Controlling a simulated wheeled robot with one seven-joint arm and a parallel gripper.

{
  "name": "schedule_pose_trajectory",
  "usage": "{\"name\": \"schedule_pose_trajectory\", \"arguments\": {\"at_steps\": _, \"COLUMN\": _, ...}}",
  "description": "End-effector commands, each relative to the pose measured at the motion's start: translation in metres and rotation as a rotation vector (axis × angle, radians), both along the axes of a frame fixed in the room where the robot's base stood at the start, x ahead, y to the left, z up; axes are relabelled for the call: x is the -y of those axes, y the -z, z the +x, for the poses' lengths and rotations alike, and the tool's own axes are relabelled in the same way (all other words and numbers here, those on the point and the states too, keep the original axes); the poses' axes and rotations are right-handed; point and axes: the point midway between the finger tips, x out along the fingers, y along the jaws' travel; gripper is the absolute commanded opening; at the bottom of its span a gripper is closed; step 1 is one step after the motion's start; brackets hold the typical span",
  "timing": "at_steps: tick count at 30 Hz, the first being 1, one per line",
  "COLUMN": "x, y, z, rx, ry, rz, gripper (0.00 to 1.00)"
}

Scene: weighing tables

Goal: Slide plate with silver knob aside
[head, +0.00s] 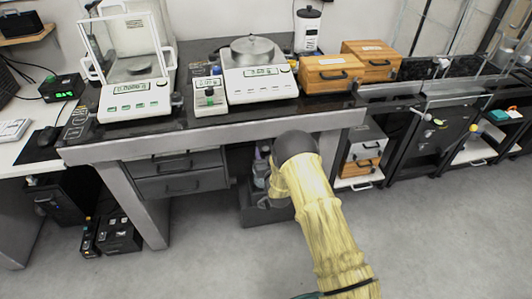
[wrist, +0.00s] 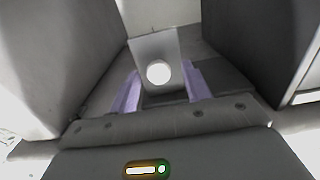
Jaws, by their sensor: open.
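In the wrist view, a light grey plate (wrist: 147,46) with a bright round silver knob (wrist: 158,72) stands tilted ahead, between the two purple fingers of my gripper (wrist: 164,84). The fingers are spread apart, and I cannot tell whether either touches the plate. In the head view, my pale yellow arm reaches under the front edge of the weighing table, and my gripper is mostly hidden behind it. I cannot make out the plate in the head view.
The weighing table (head: 215,133) carries two balances (head: 135,100) (head: 258,84) and wooden boxes (head: 330,73). Grey drawers (head: 180,174) hang under it on the left. A dark cabinet (head: 437,130) stands to the right. The floor (head: 430,240) in front is clear.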

Motion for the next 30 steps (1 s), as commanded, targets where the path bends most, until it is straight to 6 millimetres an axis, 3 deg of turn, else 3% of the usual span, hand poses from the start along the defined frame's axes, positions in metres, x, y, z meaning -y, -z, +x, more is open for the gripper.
{"name": "schedule_pose_trajectory", "arguments": {"at_steps": 1, "x": 0.001, "y": 0.000, "z": 0.000, "rx": 0.000, "ry": 0.001, "rz": 0.000, "gripper": 0.42}}
{"name": "schedule_pose_trajectory", "arguments": {"at_steps": 6, "x": 0.002, "y": 0.000, "z": 0.000, "rx": 0.000, "ry": 0.002, "rz": 0.000, "gripper": 0.09}}
{"name": "schedule_pose_trajectory", "arguments": {"at_steps": 8, "x": 0.001, "y": 0.000, "z": 0.000, "rx": 0.000, "ry": 0.002, "rz": 0.000, "gripper": 0.00}}
{"name": "schedule_pose_trajectory", "arguments": {"at_steps": 14, "x": -0.006, "y": 0.000, "z": -0.002, "rx": 0.001, "ry": -0.002, "rz": 0.000, "gripper": 0.00}}
{"name": "schedule_pose_trajectory", "arguments": {"at_steps": 24, "x": -0.070, "y": 0.002, "z": -0.021, "rx": 0.000, "ry": -0.006, "rz": 0.000, "gripper": 0.00}}
{"name": "schedule_pose_trajectory", "arguments": {"at_steps": 30, "x": -0.076, "y": 0.001, "z": -0.023, "rx": -0.001, "ry": -0.003, "rz": 0.000, "gripper": 0.00}}
